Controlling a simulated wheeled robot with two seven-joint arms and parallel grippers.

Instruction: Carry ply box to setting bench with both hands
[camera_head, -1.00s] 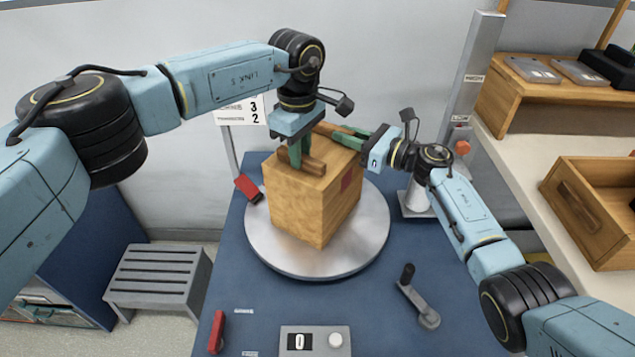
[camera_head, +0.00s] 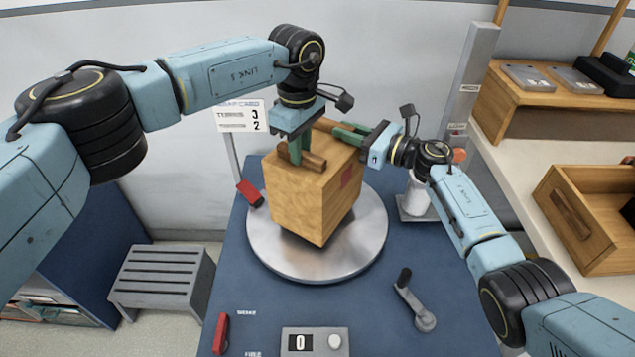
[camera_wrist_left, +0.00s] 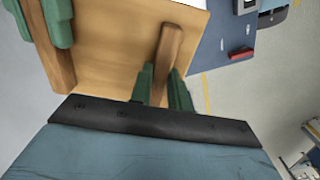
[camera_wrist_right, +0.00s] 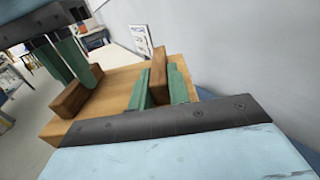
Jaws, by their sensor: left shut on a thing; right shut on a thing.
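The ply box (camera_head: 300,205) is a tan wooden cube with a dark red patch on its right face. It is upright just above the round metal turntable (camera_head: 350,258), with a dark shadow under its lower edge. My left gripper (camera_head: 300,155) points down, shut on the near wooden handle (camera_head: 316,163) on the box top. My right gripper (camera_head: 348,134) comes from the right, shut on the far handle (camera_head: 325,124). The left wrist view shows the box top (camera_wrist_left: 110,45) and held handle (camera_wrist_left: 167,55); the right wrist view shows its handle (camera_wrist_right: 157,75). No bench is labelled as the setting bench.
The turntable stands on a blue top (camera_head: 270,305) with a crank (camera_head: 415,305) and a counter box reading 0 (camera_head: 315,342). A grey post (camera_head: 468,90) stands behind right. A white bench (camera_head: 520,155) with a wooden tray (camera_head: 590,215) is at right; a grey step stool (camera_head: 160,280) at left.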

